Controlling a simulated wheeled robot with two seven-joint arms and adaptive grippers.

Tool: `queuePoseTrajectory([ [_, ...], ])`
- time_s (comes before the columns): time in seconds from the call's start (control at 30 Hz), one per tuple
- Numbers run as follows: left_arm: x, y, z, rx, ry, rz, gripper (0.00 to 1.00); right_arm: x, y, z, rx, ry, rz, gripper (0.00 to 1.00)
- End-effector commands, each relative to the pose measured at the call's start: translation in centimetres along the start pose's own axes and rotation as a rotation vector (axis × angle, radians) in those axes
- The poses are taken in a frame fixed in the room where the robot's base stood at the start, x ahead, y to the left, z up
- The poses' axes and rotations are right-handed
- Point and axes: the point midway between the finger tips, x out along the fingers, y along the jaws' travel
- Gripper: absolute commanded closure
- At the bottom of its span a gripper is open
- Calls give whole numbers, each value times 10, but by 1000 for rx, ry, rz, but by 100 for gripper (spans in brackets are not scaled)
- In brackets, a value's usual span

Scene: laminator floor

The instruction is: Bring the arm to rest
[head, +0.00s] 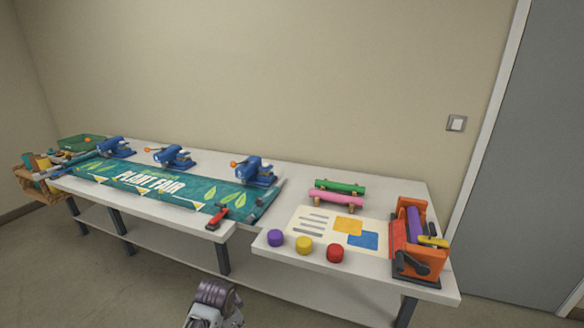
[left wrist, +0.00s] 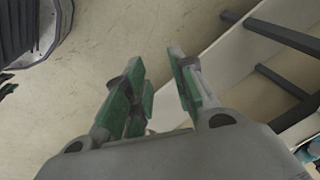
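My left gripper (left wrist: 157,64) is open in the left wrist view. Its two green-padded fingers stand apart with only bare floor between them, and nothing is held. The edge and legs of the long white table (left wrist: 228,62) show to the right of the fingers, clear of them. In the head view a grey, ribbed part of my own arm shows at the bottom edge, in front of the table (head: 185,212); no gripper fingers can be made out there. My right gripper is in neither view.
A green banner (head: 150,183) lies along the table, with several blue clamp-like devices (head: 254,170) behind it and a red-handled tool (head: 217,217) at its front. A printed sheet (head: 312,221), coloured pucks (head: 304,245), two rollers (head: 337,187) and an orange rack (head: 421,262) are at right.

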Motion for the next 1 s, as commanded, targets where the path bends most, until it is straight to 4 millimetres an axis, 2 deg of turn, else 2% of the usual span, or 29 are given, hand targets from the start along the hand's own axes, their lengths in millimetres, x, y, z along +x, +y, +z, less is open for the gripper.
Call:
queuePoseTrajectory([
  [0.37, -17, 38, 59, -217, 13, 10, 74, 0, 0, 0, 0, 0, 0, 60],
  [0.7, -45, 66, 106, -408, 22, 12, 74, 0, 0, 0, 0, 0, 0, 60],
  [1.0, -69, 83, 134, -531, 29, 11, 74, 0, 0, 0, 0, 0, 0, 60],
])
